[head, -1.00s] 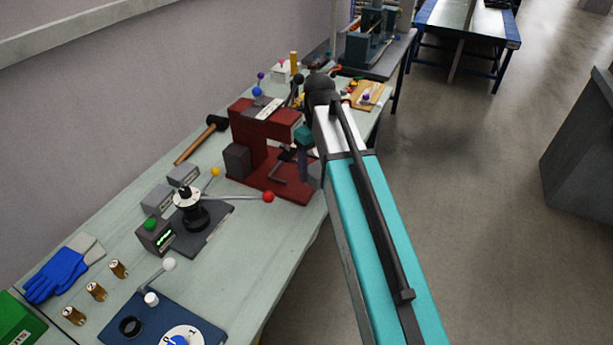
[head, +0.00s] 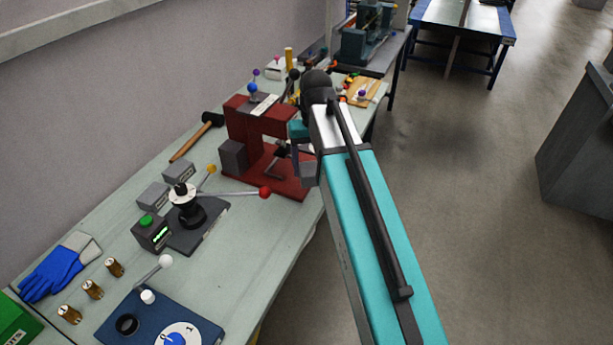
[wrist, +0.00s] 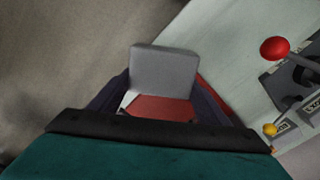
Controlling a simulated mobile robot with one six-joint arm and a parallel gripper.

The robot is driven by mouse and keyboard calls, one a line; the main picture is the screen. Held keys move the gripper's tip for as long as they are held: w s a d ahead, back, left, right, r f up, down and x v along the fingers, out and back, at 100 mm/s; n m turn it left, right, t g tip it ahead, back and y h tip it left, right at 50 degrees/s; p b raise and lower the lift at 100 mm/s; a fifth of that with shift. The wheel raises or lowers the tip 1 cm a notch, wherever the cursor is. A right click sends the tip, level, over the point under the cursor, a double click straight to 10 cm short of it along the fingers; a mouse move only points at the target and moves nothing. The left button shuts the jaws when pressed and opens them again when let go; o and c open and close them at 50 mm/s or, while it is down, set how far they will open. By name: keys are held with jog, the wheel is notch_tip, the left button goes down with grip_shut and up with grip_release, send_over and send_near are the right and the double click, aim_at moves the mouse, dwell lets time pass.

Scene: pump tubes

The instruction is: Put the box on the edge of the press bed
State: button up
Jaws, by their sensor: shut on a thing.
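The press is a red frame (head: 246,122) with a flat red bed (head: 290,184) on the bench in the head view. My gripper (wrist: 165,82) is beside the press's right side, with its dark fingers on either side of a plain grey box (wrist: 164,70). The box is held between them. In the wrist view, part of the red bed (wrist: 160,108) shows just below the box. In the head view, my arm and gripper hide much of this spot, so I cannot tell whether the box touches the bed.
A lever with a red ball (head: 265,192) extends from the black device in front of the press. A dark grey block (head: 233,157) stands at the press's left side. A mallet (head: 197,136) lies behind it. The bench's right edge drops to open floor.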

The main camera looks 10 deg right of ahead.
aim_at(315, 174)
jog(key=m, duration=0.2)
jog(key=s+m, duration=0.1)
jog(key=m, duration=0.1)
jog(key=s+m, duration=0.1)
jog(key=m, duration=0.1)
jog(key=shift+s+a+r+b, duration=0.15)
jog(key=shift+b, duration=0.25)
jog(key=m, duration=0.2)
jog(key=s+m, duration=0.1)
jog(key=m, duration=0.1)
jog(key=s+m, duration=0.1)
jog(key=m, duration=0.1)
jog(key=shift+a+r+m+b, duration=0.15)
jog(key=shift+a+m+b, duration=0.05)
jog(key=shift+m+b, duration=0.2)
jog(key=s+m+b, duration=0.1)
jog(key=m, duration=0.3)
jog(key=s+a+m+b, duration=0.1)
jog(key=s+m, duration=0.1)
jog(key=m, duration=0.2)
jog(key=s+m+b, duration=0.1)
jog(key=s+m, duration=0.1)
jog(key=m, duration=0.2)
jog(key=shift+s+a+r, duration=0.15)
jog(key=shift+r, duration=0.05)
jog(key=w+d+f+p, duration=0.1)
jog(key=w+d+p, duration=0.1)
jog(key=w, duration=1.2)
jog(key=shift+w+f, duration=0.15)
jog(key=shift+w, duration=0.1)
